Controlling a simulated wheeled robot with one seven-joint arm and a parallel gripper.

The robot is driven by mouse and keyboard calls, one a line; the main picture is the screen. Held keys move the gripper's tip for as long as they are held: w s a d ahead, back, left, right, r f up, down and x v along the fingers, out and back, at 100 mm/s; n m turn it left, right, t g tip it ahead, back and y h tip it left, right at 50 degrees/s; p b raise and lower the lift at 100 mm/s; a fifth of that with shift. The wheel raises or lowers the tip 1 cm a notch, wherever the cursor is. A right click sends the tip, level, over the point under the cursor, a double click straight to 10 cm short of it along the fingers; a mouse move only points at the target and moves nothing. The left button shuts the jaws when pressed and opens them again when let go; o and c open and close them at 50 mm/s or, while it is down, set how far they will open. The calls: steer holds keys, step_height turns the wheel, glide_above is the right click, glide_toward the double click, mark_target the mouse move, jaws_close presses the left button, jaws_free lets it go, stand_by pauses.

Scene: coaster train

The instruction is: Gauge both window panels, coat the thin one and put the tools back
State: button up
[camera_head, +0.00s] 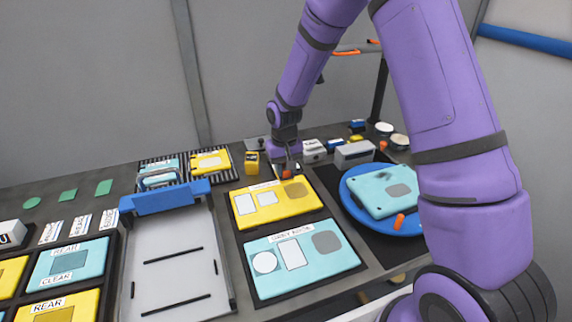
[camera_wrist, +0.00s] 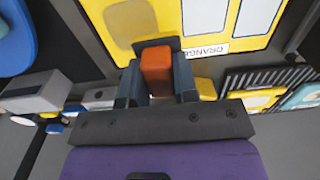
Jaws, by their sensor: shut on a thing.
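My gripper (camera_head: 286,172) is at the far edge of a yellow board (camera_head: 277,212) with pale and brown patches. In the wrist view my gripper (camera_wrist: 158,76) is shut on an orange block (camera_wrist: 157,66), beside the yellow board (camera_wrist: 160,18) and its ORANGE label. The lower part of the block is hidden. A light blue board (camera_head: 310,268) with white and grey patches lies nearer. A light blue panel (camera_head: 373,192) with a grey window lies on a blue disc (camera_head: 350,207), partly behind my arm. An orange piece (camera_head: 398,222) is at its near edge.
A pale tray (camera_head: 165,266) with a blue bar (camera_head: 165,199) and black strips stands left of the boards. Labelled blue and yellow panels (camera_head: 88,262) lie at the far left. Striped racks (camera_head: 222,174) and a grey box (camera_head: 354,154) stand along the back.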

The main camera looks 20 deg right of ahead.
steer(key=shift+r, duration=1.05)
steer(key=shift+f, duration=0.1)
